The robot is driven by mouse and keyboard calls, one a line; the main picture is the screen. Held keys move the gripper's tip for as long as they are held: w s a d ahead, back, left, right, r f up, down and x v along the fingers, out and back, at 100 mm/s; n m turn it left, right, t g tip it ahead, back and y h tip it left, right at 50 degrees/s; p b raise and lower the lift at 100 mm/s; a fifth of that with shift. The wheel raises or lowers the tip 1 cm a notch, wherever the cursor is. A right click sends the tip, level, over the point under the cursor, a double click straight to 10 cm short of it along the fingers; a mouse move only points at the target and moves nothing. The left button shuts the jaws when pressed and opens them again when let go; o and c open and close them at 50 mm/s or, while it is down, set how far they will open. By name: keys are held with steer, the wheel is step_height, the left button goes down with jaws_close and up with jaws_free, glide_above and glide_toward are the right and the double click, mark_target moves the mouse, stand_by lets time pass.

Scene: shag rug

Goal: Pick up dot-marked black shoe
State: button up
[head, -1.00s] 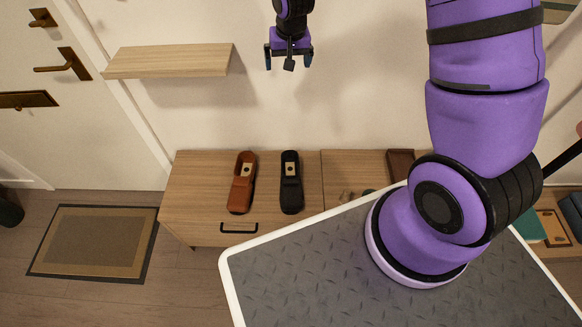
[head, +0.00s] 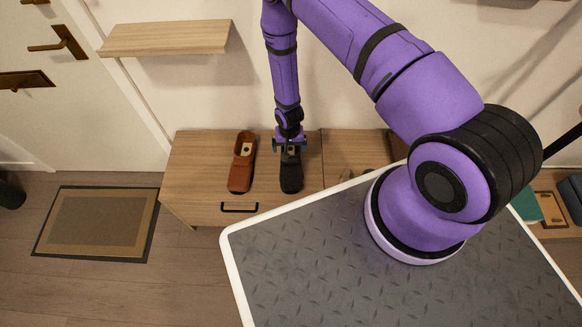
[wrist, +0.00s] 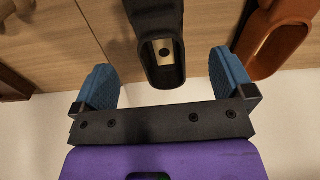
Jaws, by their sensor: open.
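The black shoe (head: 291,178) stands on the wooden cabinet, to the right of a brown shoe. In the wrist view the black shoe (wrist: 160,25) shows its opening, with a dark dot on a pale patch inside. My gripper (head: 290,147) is over the heel end of the black shoe. In the wrist view its two blue fingers are spread wide, one on each side of the shoe's heel end, and apart from it. Nothing is held. My gripper hides part of the shoe's opening in the head view.
The brown shoe (head: 242,162) stands close to the left, and in the wrist view it (wrist: 277,38) lies just beyond one finger. The wooden cabinet (head: 190,180) backs onto the wall. A wooden shelf (head: 165,39) is on the wall at upper left.

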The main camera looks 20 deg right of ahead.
mark_target(291, 164)
steer(key=shift+s+f, duration=0.3)
steer(key=shift+f, duration=0.25)
steer(key=shift+s+f, duration=0.3)
steer(key=shift+f, duration=0.2)
steer(key=shift+w+d+f, duration=0.1)
steer(key=shift+d+f, duration=0.05)
steer(key=shift+f, duration=5.1)
steer(key=c, duration=0.8)
